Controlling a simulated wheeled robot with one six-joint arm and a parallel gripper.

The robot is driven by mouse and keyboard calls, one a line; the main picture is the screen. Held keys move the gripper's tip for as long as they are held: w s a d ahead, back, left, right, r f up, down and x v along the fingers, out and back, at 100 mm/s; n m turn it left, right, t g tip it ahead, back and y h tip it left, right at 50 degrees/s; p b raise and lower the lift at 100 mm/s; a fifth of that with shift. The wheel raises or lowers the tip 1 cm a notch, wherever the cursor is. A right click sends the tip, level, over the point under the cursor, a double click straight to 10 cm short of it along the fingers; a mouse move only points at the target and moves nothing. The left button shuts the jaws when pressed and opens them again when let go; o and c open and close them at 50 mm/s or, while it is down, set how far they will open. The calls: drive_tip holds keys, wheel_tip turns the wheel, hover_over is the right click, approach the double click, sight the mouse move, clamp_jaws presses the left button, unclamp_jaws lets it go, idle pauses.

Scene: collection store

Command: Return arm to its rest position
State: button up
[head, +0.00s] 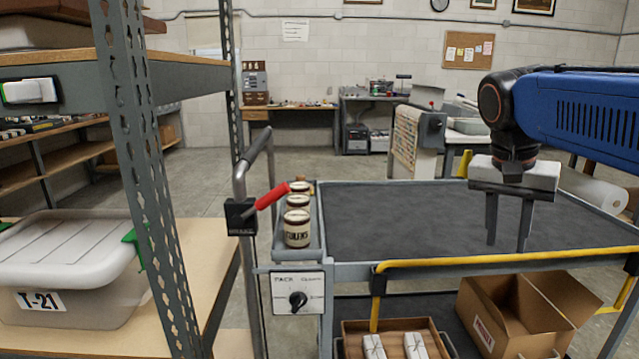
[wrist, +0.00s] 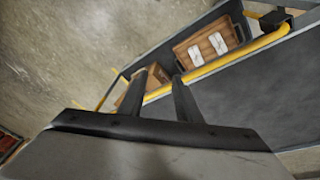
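My gripper (head: 508,240) hangs from my blue arm at the right of the head view, fingers pointing down, above the dark cart top (head: 400,215). The two fingers stand apart with nothing between them. In the wrist view my gripper (wrist: 160,80) also shows its two fingers apart and empty. Beyond the fingertips in that view are the cart's yellow rail (wrist: 220,65) and, lower down, a wooden tray (wrist: 228,36) with two white wrapped bundles.
A shelf unit with a grey lidded bin (head: 65,265) stands at the left. Several jars (head: 297,228) stand in the cart's left side tray. A red-handled lever (head: 271,196) rises there. An open cardboard box (head: 515,310) sits low at the right. The cart top is bare.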

drive_tip(key=s+a+f+n+t+y, duration=0.1)
drive_tip(key=s+f+n, duration=0.3)
drive_tip(key=f, duration=0.5)
drive_tip(key=s+a+f+n+t+y, duration=0.1)
drive_tip(key=s+a+f+n, duration=0.3)
drive_tip(key=s+f, duration=0.4)
wheel_tip(320, 180, down, 2)
drive_tip(key=shift+s+a+f+t+y, duration=0.2)
drive_tip(key=shift+s+t+y, duration=0.15)
drive_tip(key=shift+t, duration=0.45)
